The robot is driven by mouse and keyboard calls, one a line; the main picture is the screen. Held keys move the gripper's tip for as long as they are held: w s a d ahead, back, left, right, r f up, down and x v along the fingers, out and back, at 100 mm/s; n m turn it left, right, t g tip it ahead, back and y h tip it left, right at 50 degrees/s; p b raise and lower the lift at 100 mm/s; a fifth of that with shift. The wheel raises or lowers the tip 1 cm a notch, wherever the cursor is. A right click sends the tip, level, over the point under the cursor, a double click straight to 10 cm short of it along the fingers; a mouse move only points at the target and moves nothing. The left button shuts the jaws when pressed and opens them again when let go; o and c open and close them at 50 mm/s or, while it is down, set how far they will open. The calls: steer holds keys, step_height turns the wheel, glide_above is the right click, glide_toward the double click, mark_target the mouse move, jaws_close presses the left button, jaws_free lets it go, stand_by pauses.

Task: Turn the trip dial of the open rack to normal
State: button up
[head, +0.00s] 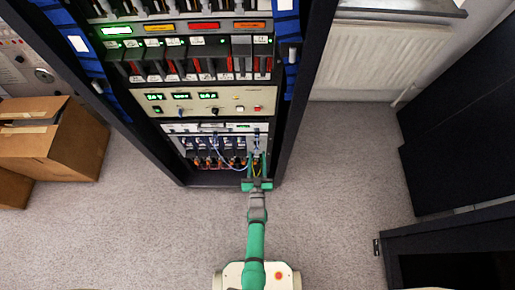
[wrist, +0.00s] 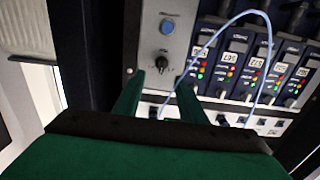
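The open rack (head: 300,75) stands in the head view with its black frame and stacked equipment. My green gripper (head: 257,166) reaches its lower right part. In the wrist view my gripper (wrist: 157,88) is open, its two green fingers apart and pointing at a narrow grey panel (wrist: 150,40). A small dark round knob (wrist: 162,62), seemingly the trip dial, sits on that panel just beyond and between the fingertips. A blue round button (wrist: 167,25) is above it. The knob's markings are too small to read. In the head view the knob cannot be made out behind my gripper.
A row of modules (wrist: 255,75) with coloured lights stands right of the knob. A pale blue cable (wrist: 205,45) loops across them close to the right finger. Cardboard boxes (head: 60,140) are at left, a radiator (head: 370,60) behind right. The carpet (head: 345,180) at right is clear.

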mark_target(257, 143)
steer(key=shift+w+a, duration=0.1)
steer(key=shift+w, duration=2.3)
steer(key=shift+c, duration=0.4)
steer(key=shift+w, duration=0.1)
jaws_close()
